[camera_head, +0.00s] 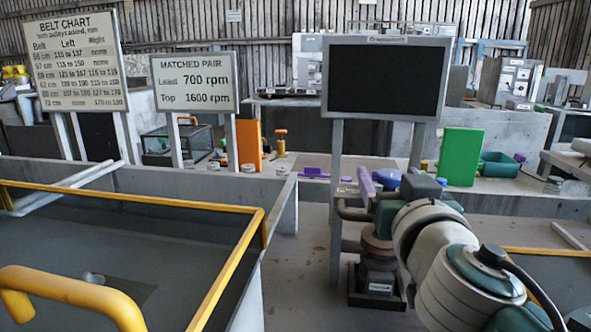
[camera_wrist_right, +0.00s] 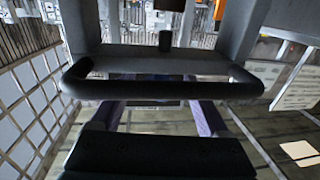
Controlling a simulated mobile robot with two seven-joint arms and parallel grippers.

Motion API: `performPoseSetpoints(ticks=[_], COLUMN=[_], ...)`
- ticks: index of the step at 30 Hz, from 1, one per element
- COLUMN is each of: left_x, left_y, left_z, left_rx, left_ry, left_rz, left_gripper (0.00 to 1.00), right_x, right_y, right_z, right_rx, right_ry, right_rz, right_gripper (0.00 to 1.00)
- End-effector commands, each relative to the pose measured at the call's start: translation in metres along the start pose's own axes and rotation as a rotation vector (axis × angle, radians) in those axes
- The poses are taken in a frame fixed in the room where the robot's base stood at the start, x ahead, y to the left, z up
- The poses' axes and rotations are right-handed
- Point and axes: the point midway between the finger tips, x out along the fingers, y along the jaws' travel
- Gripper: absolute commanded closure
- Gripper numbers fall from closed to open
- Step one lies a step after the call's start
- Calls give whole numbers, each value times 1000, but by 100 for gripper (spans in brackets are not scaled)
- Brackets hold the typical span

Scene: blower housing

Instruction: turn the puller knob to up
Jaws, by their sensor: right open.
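I cannot pick out the puller knob or its setting for sure. A dark stand-like unit with a brown collar (camera_head: 377,262) and a small label stands on the floor just below my right gripper in the head view. My right gripper (camera_head: 366,183) reaches in from the lower right, in front of the bench and below the black board. In the right wrist view its two purple fingers (camera_wrist_right: 160,112) are apart, with nothing seen between them. My left gripper is not in view.
A black board on posts (camera_head: 387,78) stands close behind my right gripper. A green panel (camera_head: 460,156), an orange panel (camera_head: 250,144) and a blue round item (camera_head: 387,178) are on the bench. A yellow-railed bin (camera_head: 238,268) fills the left.

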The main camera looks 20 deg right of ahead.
Motion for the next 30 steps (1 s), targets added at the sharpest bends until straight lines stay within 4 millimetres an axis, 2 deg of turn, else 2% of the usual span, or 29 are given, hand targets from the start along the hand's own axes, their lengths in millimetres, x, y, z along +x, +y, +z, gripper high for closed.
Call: performPoseSetpoints(ticks=[6,27,30], left_x=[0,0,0], left_y=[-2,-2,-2], left_z=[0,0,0], left_rx=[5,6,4], left_ry=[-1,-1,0], left_rz=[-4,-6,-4], left_gripper=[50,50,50], right_x=[0,0,0], right_y=[0,0,0], right_z=[0,0,0], right_rx=[0,0,1], right_ry=[1,0,0], right_rz=[0,-1,-1], right_gripper=[22,100,100])
